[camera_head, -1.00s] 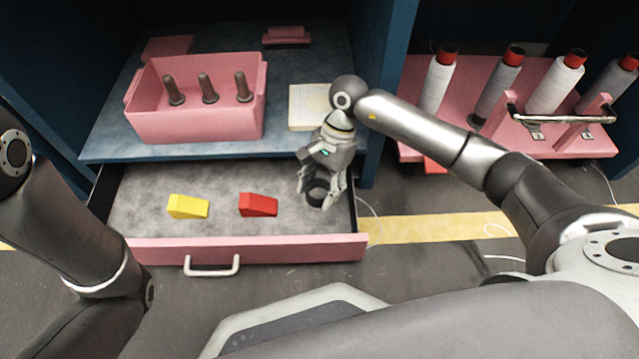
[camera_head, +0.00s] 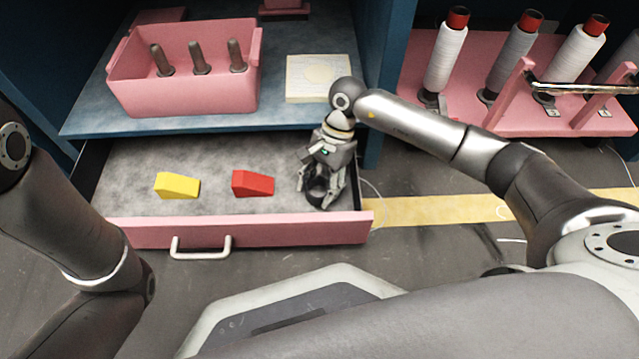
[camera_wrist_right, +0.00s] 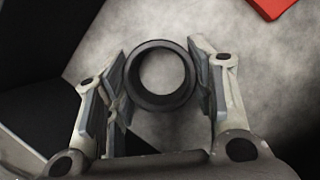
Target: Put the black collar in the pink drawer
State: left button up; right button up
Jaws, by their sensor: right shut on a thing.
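The black collar (camera_wrist_right: 131,73) is a dark ring between the fingers of my right gripper (camera_wrist_right: 160,85) in the right wrist view. The gripper is shut on it. In the head view my right gripper (camera_head: 321,194) points down inside the right end of the open pink drawer (camera_head: 290,232), with the collar (camera_head: 317,187) low between its fingers. The drawer has a grey floor, a pink front and a pale handle. I cannot tell whether the collar touches the floor. Of my left arm only links show at the left; its gripper is out of view.
A yellow wedge (camera_head: 177,186) and a red wedge (camera_head: 253,184) lie in the drawer, left of the gripper. Above it, a blue shelf (camera_head: 270,117) holds a pink bin (camera_head: 185,97) with grey pegs and a pale square block (camera_head: 320,78). Thread spools (camera_head: 447,55) stand at the right.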

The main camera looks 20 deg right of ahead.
aim_at(320, 196)
jog(key=shift+f, duration=0.7)
jog(key=shift+s+f+b, duration=0.1)
jog(key=shift+f+b, duration=0.25)
jog(key=shift+f, duration=0.25)
jog(key=o, duration=0.7)
jog(key=shift+c, duration=0.2)
jog(key=o, duration=0.5)
jog(key=shift+f, duration=0.25)
jog(key=shift+o, duration=0.2)
jog(key=shift+d+r, duration=0.15)
jog(key=shift+r, duration=0.05)
jog(key=v, duration=0.7)
jog(key=shift+r, duration=0.4)
